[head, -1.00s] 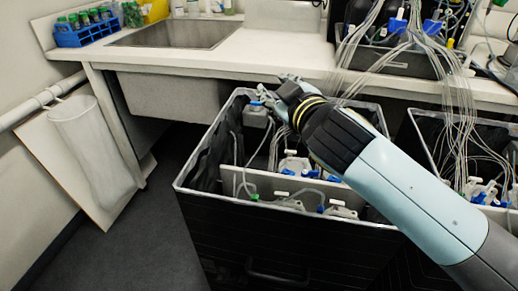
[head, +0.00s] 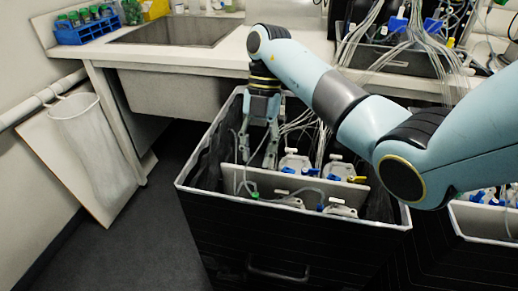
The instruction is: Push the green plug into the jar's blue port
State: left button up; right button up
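A small green plug (head: 254,196) shows low at the front left of the black crate (head: 205,215), by a thin tube in front of the pale divider. Jars with pale lids stand in the crate, such as one behind the divider (head: 293,161); blue fittings (head: 288,171) show near them. Which fitting is the blue port I cannot tell. My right gripper (head: 261,150) points down into the crate's back left, behind the divider and apart from the green plug. Its fingers look spread; what lies between them is unclear. My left gripper is not in view.
Loose tubes (head: 300,122) run from the crate up towards the bench. The crate's white rim and pale divider (head: 230,178) stand around the jars. A sink bench (head: 235,50) is close behind. A second crate (head: 465,228) stands at the right.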

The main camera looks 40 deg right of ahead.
aim_at(255, 193)
jog(key=b+x, duration=0.2)
jog(key=x, duration=0.2)
jog(key=b+x, duration=0.3)
jog(key=x, duration=0.2)
jog(key=shift+s+d+b, duration=0.2)
jog(key=shift+s+b, duration=0.05)
jog(key=shift+b, duration=0.1)
jog(key=shift+s+a+f, duration=0.1)
jog(key=shift+s+f, duration=0.05)
jog(key=shift+f, duration=0.3)
jog(key=shift+r, duration=0.1)
grip_shut()
jog(key=shift+r+p, duration=0.2)
jog(key=shift+p, duration=0.15)
